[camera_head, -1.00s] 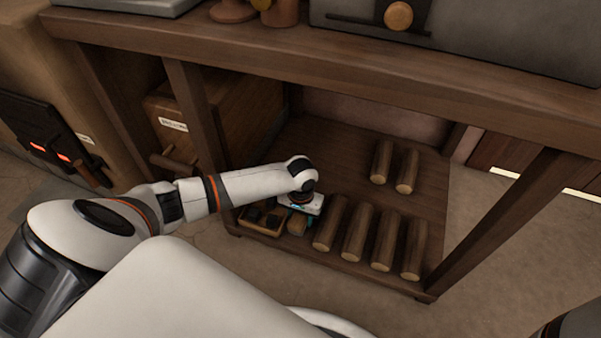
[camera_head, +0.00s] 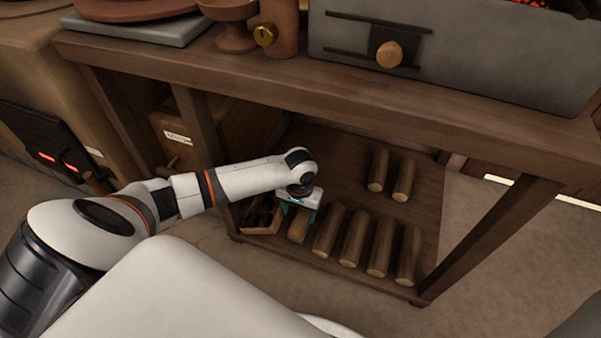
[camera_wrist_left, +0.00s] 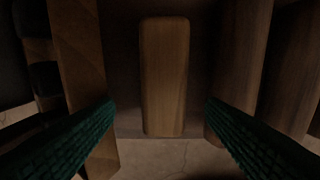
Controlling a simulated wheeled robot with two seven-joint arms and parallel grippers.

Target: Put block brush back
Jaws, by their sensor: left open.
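A pale wooden block with rounded corners, which looks like the block brush (camera_head: 298,229), lies on the lower shelf (camera_head: 350,178) of the bench. It sits between a small wooden crate and a row of logs. No bristles show. In the left wrist view the block (camera_wrist_left: 165,75) lies lengthwise in the middle. My left gripper (camera_head: 300,209) is above the block, with its teal fingers pointing down. The fingers are spread wide to either side of the block in the wrist view (camera_wrist_left: 159,108), with gaps, and hold nothing. My right gripper is not in view.
The small crate (camera_head: 262,229) with dark pieces stands just left of the block. The bench top (camera_head: 270,78) overhangs the shelf. A labelled wooden box (camera_head: 190,143) is at the left.

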